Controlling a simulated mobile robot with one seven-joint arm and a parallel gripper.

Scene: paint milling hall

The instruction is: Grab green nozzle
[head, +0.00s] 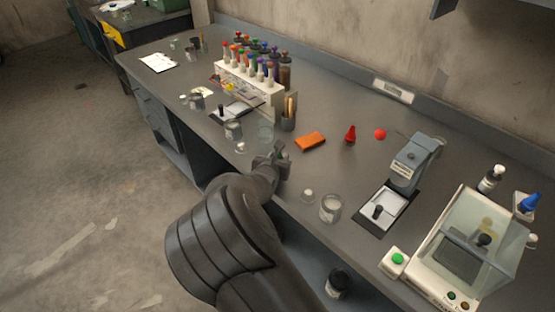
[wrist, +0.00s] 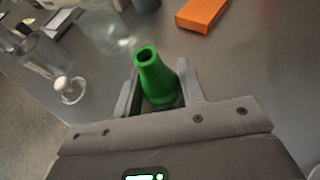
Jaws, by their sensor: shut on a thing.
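The green nozzle (wrist: 155,76) is a tapered cone with a dark hole at its tip. In the wrist view it stands between the two fingers of my gripper (wrist: 160,92), which is shut on it. Its lower end is hidden by my gripper body. I cannot tell whether the nozzle touches the bench.
An orange block (head: 310,141), a red nozzle (head: 350,134) and a red ball (head: 380,134) lie to the right. Glass jars (head: 330,208) stand near the front edge. A white rack (head: 246,88) of colored vials is behind left. A balance (head: 465,250) stands far right.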

